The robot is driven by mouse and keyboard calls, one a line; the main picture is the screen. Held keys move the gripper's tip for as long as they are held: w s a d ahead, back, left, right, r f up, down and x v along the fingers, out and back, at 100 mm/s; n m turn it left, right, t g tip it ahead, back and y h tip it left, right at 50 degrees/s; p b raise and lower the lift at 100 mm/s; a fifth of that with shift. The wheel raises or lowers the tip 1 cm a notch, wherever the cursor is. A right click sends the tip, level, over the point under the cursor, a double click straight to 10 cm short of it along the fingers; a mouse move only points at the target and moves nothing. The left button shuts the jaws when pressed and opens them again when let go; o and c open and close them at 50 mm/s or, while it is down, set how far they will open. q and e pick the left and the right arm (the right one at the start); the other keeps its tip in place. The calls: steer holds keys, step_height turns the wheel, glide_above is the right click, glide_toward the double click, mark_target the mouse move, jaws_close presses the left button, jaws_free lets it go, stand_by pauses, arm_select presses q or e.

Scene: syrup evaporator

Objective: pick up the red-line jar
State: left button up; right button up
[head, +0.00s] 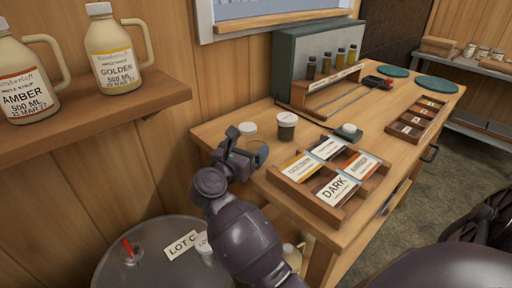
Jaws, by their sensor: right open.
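No jar with a clear red line can be made out. On the bench, a small white-lidded jar (248,129) stands near the left end, partly hidden by my right gripper (242,151). My left gripper is not in view.
A tray (328,212) of label cards lies at the bench front, with a small white-topped item (348,130) behind it. A green cabinet (306,58) stands at the back. Amber (27,90) and golden (115,62) jugs stand on the left shelf, above a metal drum (150,262).

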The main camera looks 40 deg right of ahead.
mark_target(251, 142)
steer(key=shift+x, duration=2.15)
steer(key=shift+r, duration=0.2)
steer(key=c, duration=1)
